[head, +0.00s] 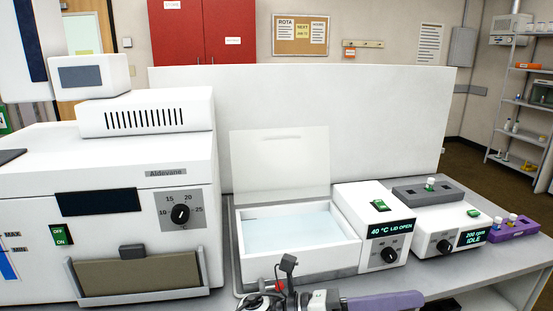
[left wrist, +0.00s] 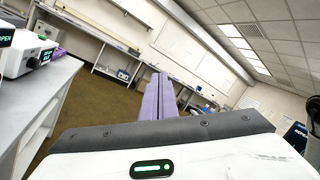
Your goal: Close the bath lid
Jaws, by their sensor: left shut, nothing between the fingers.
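The bath (head: 352,258) is a white box with pale blue water, standing on the grey bench. Its display reads 40 °C LID OPEN. The bath lid (head: 280,165) is a pale translucent panel standing upright at the basin's back edge. My left gripper (head: 418,298) is at the bottom of the head view, in front of the bath's control panel, with its purple fingers pointing right. It is apart from the lid. The left wrist view shows the fingers (left wrist: 160,80) together and empty, pointing at the room. My right gripper is not in view.
A large white Aldevane instrument (head: 30,190) stands left of the bath. A shaker (head: 435,225) reading 200 rpm IDLE and a purple rack (head: 515,230) stand to its right. A white panel (head: 380,115) rises behind. The space above the basin is clear.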

